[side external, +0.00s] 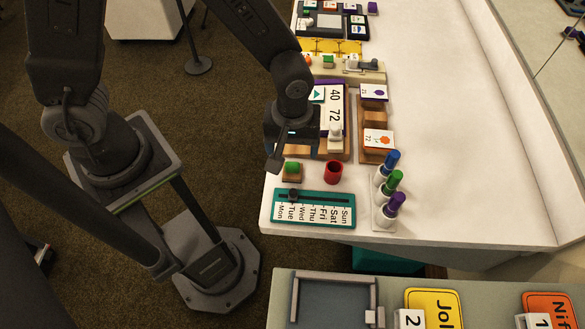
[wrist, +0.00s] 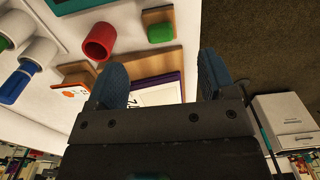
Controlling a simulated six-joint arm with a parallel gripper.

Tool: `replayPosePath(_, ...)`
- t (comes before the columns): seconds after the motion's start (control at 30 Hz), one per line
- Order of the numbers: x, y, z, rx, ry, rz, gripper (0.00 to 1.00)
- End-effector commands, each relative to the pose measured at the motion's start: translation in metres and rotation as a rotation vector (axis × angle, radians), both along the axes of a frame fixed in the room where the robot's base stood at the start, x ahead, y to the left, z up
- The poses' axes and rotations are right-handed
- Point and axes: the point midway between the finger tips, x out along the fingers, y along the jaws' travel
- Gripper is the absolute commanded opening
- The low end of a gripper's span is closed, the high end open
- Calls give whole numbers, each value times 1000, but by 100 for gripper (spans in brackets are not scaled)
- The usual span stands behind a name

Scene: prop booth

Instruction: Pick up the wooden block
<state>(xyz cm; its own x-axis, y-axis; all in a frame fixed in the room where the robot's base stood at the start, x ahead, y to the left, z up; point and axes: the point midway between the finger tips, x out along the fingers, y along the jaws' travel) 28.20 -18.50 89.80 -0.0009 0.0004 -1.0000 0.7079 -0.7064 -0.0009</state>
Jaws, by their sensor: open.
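A small wooden block (side external: 291,178) with a green piece (side external: 292,167) on top sits near the table's left edge, between a red cup (side external: 333,172) and that edge. In the wrist view the wooden block (wrist: 152,17) and its green piece (wrist: 160,33) show at the top, beyond my fingertips. My gripper (side external: 287,151) is above the table edge, just behind the block in the side view. In the wrist view my gripper (wrist: 162,72) is open, its two blue-grey fingers wide apart with nothing held. A wood-edged board shows beyond and between the fingers.
A teal weekday board (side external: 313,208) lies in front of the block. Blue, green and purple markers in white holders (side external: 383,218) stand to the right. A number board (side external: 337,112) and wooden card stand (side external: 375,118) are behind. The table's right side is clear.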

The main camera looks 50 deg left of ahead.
Motion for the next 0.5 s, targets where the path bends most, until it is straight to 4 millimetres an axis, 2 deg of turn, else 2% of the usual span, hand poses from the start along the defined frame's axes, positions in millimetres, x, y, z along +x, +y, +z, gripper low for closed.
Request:
replayPosePath(0.1, 0, 1, -20, 2, 4, 0, 77)
replayPosePath(0.37, 0, 1, -39, 1, 1, 0, 77)
replayPosePath(0.5, 1, 3, -59, 2, 5, 0, 77)
